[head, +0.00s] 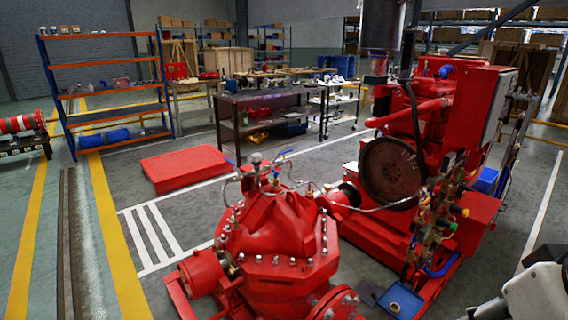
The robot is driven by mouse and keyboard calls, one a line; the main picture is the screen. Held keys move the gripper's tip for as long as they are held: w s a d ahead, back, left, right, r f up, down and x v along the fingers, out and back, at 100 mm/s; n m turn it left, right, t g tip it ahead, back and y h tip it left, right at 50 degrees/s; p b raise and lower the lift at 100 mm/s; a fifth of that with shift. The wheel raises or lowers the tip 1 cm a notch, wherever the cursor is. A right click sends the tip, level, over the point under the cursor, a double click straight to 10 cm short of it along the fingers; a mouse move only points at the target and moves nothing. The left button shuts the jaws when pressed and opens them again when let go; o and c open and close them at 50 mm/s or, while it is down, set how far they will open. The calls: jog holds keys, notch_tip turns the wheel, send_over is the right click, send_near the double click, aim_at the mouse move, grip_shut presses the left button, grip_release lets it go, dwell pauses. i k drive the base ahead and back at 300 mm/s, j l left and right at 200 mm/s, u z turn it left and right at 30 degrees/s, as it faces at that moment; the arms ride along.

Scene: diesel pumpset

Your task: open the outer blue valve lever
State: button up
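Small blue levers sit on thin pipework above the red pump casing (275,235) in the head view. One blue lever (231,162) is at the left of the pipework, and another blue lever (284,153) is at the right, near a round gauge-like fitting (256,158). Both are very small, so their exact open or shut position is hard to tell. I cannot tell for sure which one is the outer lever. Part of my white and dark arm shows at the lower right corner, well apart from these levers. My gripper is not in view.
A red engine (425,130) with a large dark flywheel (391,168) stands right of the pump. Valves and hoses crowd the engine's front right side. A low red block (186,167) and a blue-framed shelf (105,90) stand left. The floor at lower left is clear.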

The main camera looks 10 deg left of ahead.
aim_at(226, 159)
jog(key=j+z, duration=0.2)
jog(key=j, duration=0.3)
jog(key=k+j+z, duration=0.2)
jog(key=j, duration=0.25)
jog(key=j+z, duration=0.25)
jog(key=j, duration=0.2)
jog(key=j+z, duration=0.2)
jog(key=j, duration=0.45)
jog(key=j+z, duration=0.2)
jog(key=j, duration=0.5)
jog(key=j+z, duration=0.25)
jog(key=j, duration=0.45)
jog(key=k+j+z, duration=0.2)
jog(key=j, duration=0.9)
jog(key=i+j, duration=0.1)
jog(key=j, duration=0.3)
jog(key=z, duration=0.05)
